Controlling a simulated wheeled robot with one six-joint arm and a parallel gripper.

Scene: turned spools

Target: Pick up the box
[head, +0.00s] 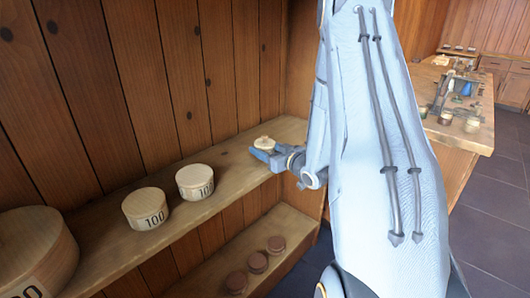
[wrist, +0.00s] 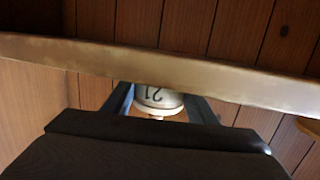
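A small round pale wooden box (head: 264,143) with a knobbed lid is at the right end of the upper shelf (head: 232,160). My gripper (head: 264,157) is around it, and one finger hides the box's lower part. In the wrist view the box (wrist: 158,97) appears upside down, with dark digits on its side. My gripper's fingers (wrist: 159,100) lie along both sides of it with no clear gap, so they look shut on it. I cannot tell whether the box touches the shelf.
Larger round boxes stand left on the shelf: one marked 10 (head: 195,182), one marked 100 (head: 146,208) and a big one (head: 36,252). Several brown round things (head: 257,262) sit on the lower shelf. A plank wall is behind. A cluttered wooden counter (head: 470,132) stands at right.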

